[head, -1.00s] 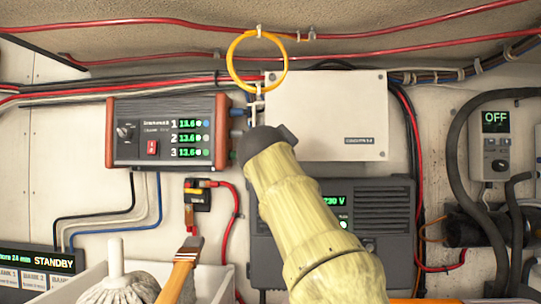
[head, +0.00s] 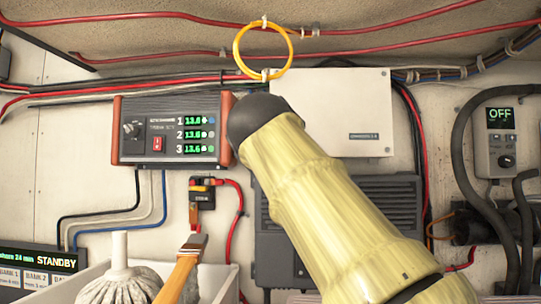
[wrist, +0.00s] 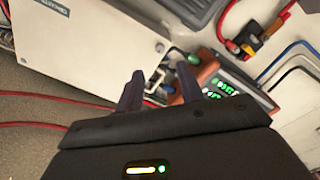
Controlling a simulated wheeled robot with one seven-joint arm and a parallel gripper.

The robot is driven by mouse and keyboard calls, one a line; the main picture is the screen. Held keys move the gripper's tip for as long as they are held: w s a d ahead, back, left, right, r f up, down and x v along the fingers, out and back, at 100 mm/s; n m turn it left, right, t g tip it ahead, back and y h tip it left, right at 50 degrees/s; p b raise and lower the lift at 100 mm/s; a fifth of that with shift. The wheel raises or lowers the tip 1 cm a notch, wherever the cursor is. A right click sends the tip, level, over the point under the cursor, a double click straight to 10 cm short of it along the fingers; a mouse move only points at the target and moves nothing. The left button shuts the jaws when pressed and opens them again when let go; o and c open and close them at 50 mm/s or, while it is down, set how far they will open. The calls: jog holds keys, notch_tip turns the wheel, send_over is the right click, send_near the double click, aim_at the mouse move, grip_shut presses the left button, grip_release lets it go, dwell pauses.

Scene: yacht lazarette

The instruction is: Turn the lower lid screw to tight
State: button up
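The white box with its lid (head: 345,110) is on the wall right of centre in the head view; its left edge is behind my arm. In the wrist view the lid (wrist: 85,45) appears turned, at upper left. A small round silver screw (wrist: 160,47) shows near the lid's corner there. I cannot tell its tightness. My gripper (wrist: 158,76) is open, its two dark fingers apart with no object clearly held between them. The screw appears just beyond the fingertips, between them in the picture. In the head view my gripper is hidden behind my arm.
An orange-ended charger panel (head: 170,131) is left of the box and close to the right finger in the wrist view. A yellow cable loop (head: 263,50) hangs above. A dark ventilated unit (head: 380,200) is below. A bin (head: 215,285) holds a brush (head: 185,265).

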jog(key=s+b, duration=0.2)
jog(key=s, duration=0.6)
jog(key=shift+s+a, duration=0.2)
jog(key=shift+w, duration=0.15)
